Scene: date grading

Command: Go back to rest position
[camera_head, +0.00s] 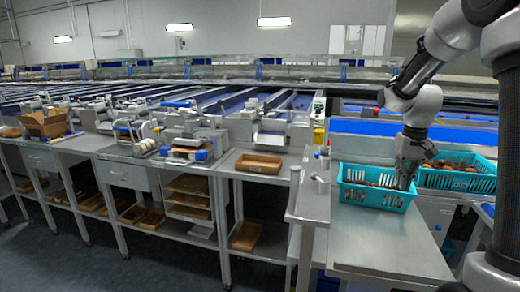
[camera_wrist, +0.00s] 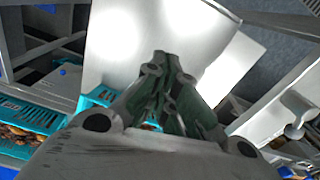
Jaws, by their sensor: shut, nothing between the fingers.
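My gripper (camera_head: 408,176) is at the end of my arm at the right of the head view. Its fingers point down at the right end of the near turquoise basket (camera_head: 372,201), and I cannot tell whether the tips are inside it or just in front. In the wrist view my gripper (camera_wrist: 168,78) is shut and empty, its fingers together against the pale tabletop. The near basket holds some brown dates. A second turquoise basket (camera_head: 456,183) with dates stands behind and to the right. Turquoise baskets also show at the left of the wrist view (camera_wrist: 28,112).
A metal table (camera_head: 385,245) carries the near basket; its front part is bare. To the left, a bench holds a brown tray (camera_head: 258,164), grading equipment and an open cardboard box (camera_head: 44,122). Blue conveyor belts (camera_head: 380,128) run behind. Open floor lies at the lower left.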

